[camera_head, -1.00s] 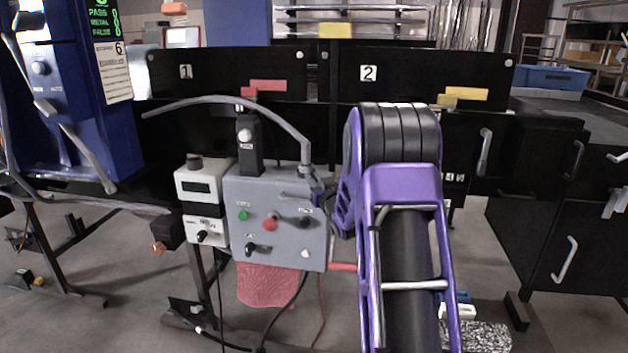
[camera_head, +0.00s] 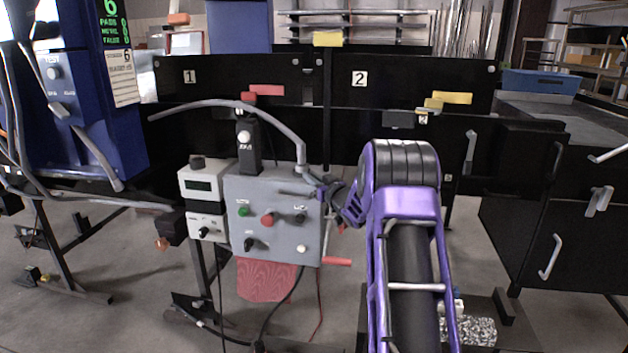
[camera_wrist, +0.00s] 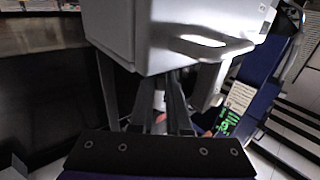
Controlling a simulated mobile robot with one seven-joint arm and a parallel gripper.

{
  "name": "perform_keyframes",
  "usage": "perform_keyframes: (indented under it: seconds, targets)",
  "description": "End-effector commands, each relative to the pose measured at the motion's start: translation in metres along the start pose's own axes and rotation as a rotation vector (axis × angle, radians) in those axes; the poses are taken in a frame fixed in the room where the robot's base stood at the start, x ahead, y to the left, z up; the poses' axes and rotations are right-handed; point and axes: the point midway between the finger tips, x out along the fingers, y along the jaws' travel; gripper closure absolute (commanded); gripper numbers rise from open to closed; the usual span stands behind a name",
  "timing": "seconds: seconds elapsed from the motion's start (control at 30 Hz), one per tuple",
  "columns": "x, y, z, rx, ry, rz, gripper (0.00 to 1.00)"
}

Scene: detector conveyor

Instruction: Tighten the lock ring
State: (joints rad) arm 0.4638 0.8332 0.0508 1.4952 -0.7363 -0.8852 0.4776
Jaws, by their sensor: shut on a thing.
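A grey control box (camera_head: 260,215) stands at the middle, with green and red buttons, dark knobs and a white button on its front. A bent grey tube (camera_head: 270,108) arches above it and comes down at its upper right. My gripper (camera_head: 324,193) is at the box's upper right edge, at the tube's lower end. It is shut on a small part there. I cannot tell whether that part is the lock ring. In the wrist view my gripper (camera_wrist: 158,95) reaches under a pale box (camera_wrist: 160,35). A small pale and reddish part (camera_wrist: 160,103) shows between the fingers.
A red handle (camera_head: 337,262) sticks out at the box's lower right. A white meter unit (camera_head: 203,185) adjoins its left side. Black cabinets (camera_head: 225,82) stand behind, a blue machine (camera_head: 90,130) at the left. Cables hang below the box.

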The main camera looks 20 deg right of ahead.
Motion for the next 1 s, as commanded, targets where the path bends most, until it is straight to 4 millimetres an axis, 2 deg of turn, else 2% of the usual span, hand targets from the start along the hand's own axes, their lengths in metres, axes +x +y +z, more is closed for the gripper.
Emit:
perform_keyframes:
  seconds: [0.03,0.2,0.57,0.6,0.73,1.0]
  targets:
    - [0.0008,0.0024,-0.0055,-0.002,0.006,-0.025,1.00]
    - [-0.0003,0.0050,-0.0034,0.000,0.003,-0.080,1.00]
    - [-0.0008,0.0053,-0.0022,0.000,0.002,-0.091,1.00]
    - [-0.0008,0.0054,-0.0022,0.000,0.002,-0.091,0.79]
    - [-0.0010,0.0056,-0.0017,0.000,0.001,-0.090,0.56]
    - [-0.0015,0.0059,-0.0006,0.000,-0.001,-0.089,0.55]
